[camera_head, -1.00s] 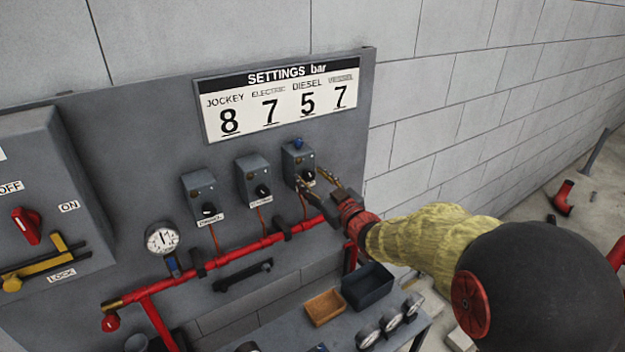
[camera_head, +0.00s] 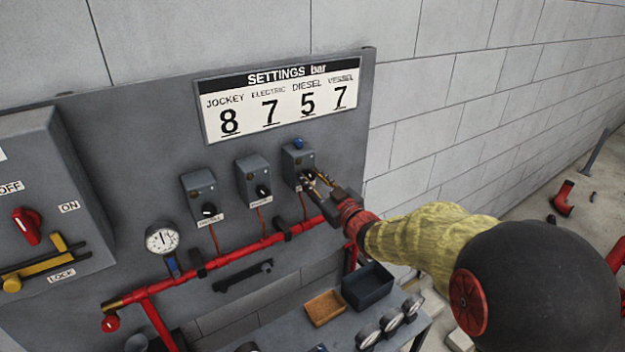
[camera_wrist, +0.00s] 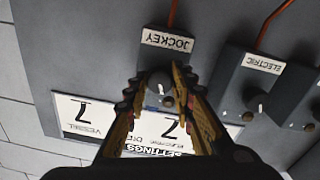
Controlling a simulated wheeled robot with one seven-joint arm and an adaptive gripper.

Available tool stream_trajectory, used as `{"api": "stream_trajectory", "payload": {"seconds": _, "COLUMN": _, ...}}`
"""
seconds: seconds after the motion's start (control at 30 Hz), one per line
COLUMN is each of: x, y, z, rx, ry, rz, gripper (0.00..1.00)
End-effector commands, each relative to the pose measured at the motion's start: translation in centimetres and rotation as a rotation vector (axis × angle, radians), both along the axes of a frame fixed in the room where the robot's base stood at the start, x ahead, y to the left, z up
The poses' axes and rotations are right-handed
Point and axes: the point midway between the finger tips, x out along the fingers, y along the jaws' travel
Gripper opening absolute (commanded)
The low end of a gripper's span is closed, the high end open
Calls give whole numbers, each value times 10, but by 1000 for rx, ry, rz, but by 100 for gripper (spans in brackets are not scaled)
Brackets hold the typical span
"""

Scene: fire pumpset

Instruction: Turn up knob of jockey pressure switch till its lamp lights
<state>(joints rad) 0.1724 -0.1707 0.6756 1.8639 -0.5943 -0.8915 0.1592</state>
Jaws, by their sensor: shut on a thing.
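The jockey pressure switch is the rightmost of three grey boxes on the panel, a grey box (camera_head: 297,158) with a blue lamp (camera_head: 298,143) on top. The lamp looks dark blue, with no clear glow. In the wrist view its label (camera_wrist: 167,41) reads JOCKEY, upside down. Its dark round knob (camera_wrist: 159,80) with a white mark sits between my fingertips. My gripper (camera_head: 316,178) is shut on this knob, one finger at each side; it also shows in the wrist view (camera_wrist: 158,84). The fingers partly hide the knob in the head view.
The electric switch (camera_head: 253,179) is close beside it, with another switch (camera_head: 203,195) further left. A settings board (camera_head: 278,98) above shows JOCKEY 8. A red pipe (camera_head: 240,252) with a gauge (camera_head: 162,239) runs below. An orange tray (camera_head: 325,308) and dark bin (camera_head: 367,287) stand on the bench.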

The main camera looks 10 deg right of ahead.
Motion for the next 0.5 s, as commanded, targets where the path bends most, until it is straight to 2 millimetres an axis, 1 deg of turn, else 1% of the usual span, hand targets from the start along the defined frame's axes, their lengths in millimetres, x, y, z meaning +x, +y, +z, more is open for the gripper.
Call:
{"api": "stream_trajectory", "payload": {"seconds": 0.1, "x": 0, "y": 0, "z": 0, "rx": 0, "ry": 0, "rz": 0, "gripper": 0}}
{"api": "stream_trajectory", "payload": {"seconds": 0.27, "x": 0, "y": 0, "z": 0, "rx": 40, "ry": 14, "rz": 0, "gripper": 0}}
{"api": "stream_trajectory", "payload": {"seconds": 0.5, "x": 0, "y": 0, "z": 1, "rx": 279, "ry": 94, "rz": 1, "gripper": 0}}
